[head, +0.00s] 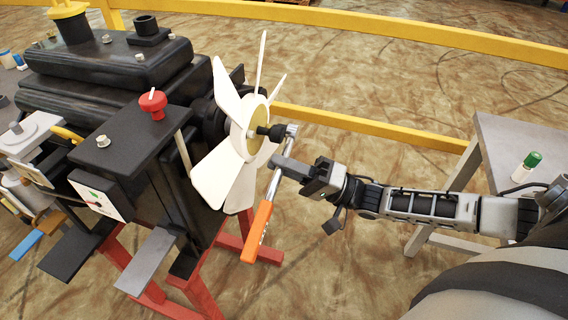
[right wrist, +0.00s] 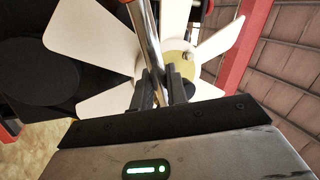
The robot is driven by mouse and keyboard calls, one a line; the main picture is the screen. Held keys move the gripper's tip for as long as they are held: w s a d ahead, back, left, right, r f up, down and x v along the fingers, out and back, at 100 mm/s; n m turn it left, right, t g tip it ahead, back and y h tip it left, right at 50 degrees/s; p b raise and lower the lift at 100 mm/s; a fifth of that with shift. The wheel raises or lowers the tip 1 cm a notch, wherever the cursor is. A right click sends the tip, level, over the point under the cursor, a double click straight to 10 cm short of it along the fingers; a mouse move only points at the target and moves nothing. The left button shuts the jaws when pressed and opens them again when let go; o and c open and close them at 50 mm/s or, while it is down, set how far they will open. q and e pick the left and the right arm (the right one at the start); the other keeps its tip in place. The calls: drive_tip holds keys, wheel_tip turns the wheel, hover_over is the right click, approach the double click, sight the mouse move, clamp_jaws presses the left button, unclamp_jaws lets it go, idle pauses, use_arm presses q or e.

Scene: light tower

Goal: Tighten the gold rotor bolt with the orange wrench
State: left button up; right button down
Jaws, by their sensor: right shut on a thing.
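The orange wrench has an orange handle (head: 257,232) hanging low and a silver shaft (head: 272,186) rising to a head (head: 291,130) beside the rotor hub. My right gripper (head: 280,165) is shut on the shaft, below the head. In the right wrist view the shaft (right wrist: 144,35) passes between my fingers (right wrist: 162,92). The white-bladed rotor (head: 238,180) has a gold hub (head: 254,138) with a dark fitting (head: 272,132) sticking out toward the wrench head. I cannot tell whether the head is seated on it. The gold bolt itself is not clearly visible. My left gripper is not in view.
A black machine (head: 110,70) with a red knob (head: 153,104) stands behind the rotor on a red frame (head: 230,243). Yellow rails (head: 390,28) run behind. A grey table (head: 510,140) with a green-capped bottle (head: 526,166) stands at the right. Open floor lies between.

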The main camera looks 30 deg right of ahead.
drive_tip(key=shift+w+a+r, duration=0.1)
drive_tip(key=shift+w+a, duration=0.5)
drive_tip(key=shift+w, duration=0.1)
idle(0.6)
drive_tip(key=c, duration=2)
unclamp_jaws()
clamp_jaws()
drive_tip(key=shift+a+r+m+t+p, duration=0.15)
drive_tip(key=shift+r+m+t+p, duration=0.3)
drive_tip(key=shift+m, duration=0.55)
drive_tip(key=shift+a+r+m+t+h+p, duration=0.1)
drive_tip(key=shift+r+m+t+h+p, duration=0.2)
drive_tip(key=shift+m, duration=0.2)
drive_tip(key=shift+r+m+t+h+p, duration=0.15)
drive_tip(key=shift+m+h+p, duration=0.05)
drive_tip(key=shift+m+p, duration=0.25)
drive_tip(key=shift+f, duration=0.1)
